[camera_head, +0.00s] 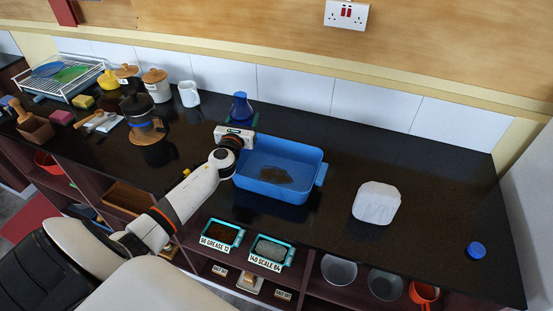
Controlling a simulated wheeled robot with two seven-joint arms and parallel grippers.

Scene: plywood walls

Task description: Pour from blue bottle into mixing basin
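The blue bottle (241,106) stands upright near the back of the counter, behind the blue mixing basin (312,160). The basin has a brownish patch on its floor. My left gripper (242,121) reaches in over the counter at the basin's left back corner. Its fingers are on both sides of the bottle's lower part. The gripper body hides the bottle's base, and I cannot tell whether the fingers press on it. My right gripper is not in view.
A white rounded container (377,203) and a blue cap (476,250) are on the right. A white jug (189,93), a dark press pot (140,112) and canisters stand at left. The counter between basin and white container is clear.

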